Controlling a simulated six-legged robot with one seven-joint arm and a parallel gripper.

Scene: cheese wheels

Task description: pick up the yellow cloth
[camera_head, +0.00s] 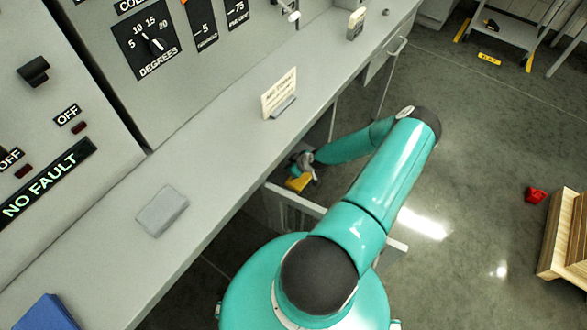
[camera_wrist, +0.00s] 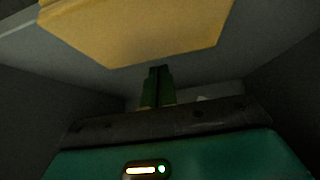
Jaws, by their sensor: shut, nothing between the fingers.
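The yellow cloth (camera_wrist: 140,30) fills the upper part of the wrist view as a flat yellow piece with straight edges. In the head view a small yellow patch (camera_head: 298,183), seemingly the same cloth, shows by the end of my arm, below the counter edge. My gripper (camera_wrist: 159,70) has its two dark green fingers together with nothing between them. In the wrist view the fingertips point at the cloth's near edge with a small gap in the picture; I cannot tell whether they touch. In the head view the fingers are too small to make out.
The grey counter (camera_head: 215,140) runs above the arm's end, with a sign (camera_head: 279,95) and a grey block (camera_head: 162,211) on it. Dim grey walls close in around the gripper in the wrist view. A red object (camera_head: 536,195) and a wooden crate (camera_head: 552,235) are on the floor at right.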

